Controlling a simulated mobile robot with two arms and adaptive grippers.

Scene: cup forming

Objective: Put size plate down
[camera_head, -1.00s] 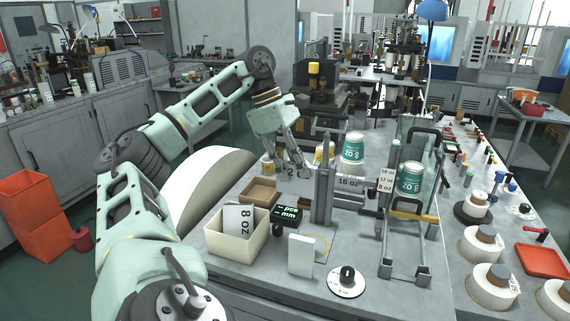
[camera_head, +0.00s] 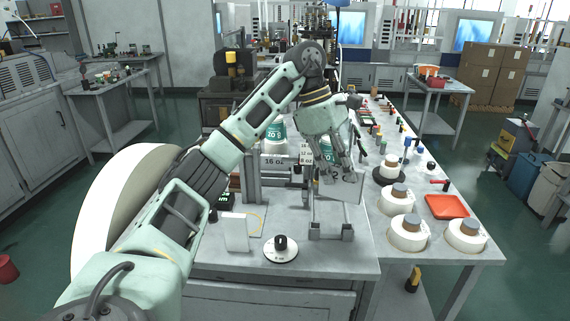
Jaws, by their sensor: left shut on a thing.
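My left gripper (camera_head: 340,172) is shut on a light grey size plate (camera_head: 348,189), which hangs tilted from the fingers with partly legible dark lettering. It is above the metal frame fixture at the front of the bench; I cannot tell whether the plate touches it. A "16 oz" plate (camera_head: 273,161) is on the stand to the left. A small stack of size labels (camera_head: 306,154) stands between that plate and the gripper. My right gripper is not in view.
A white block (camera_head: 235,232) and a round dial (camera_head: 281,249) are at the bench's front edge. White rolls (camera_head: 407,233) and a red tray (camera_head: 447,206) are to the right. A green cup (camera_head: 276,133) stands behind the "16 oz" plate.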

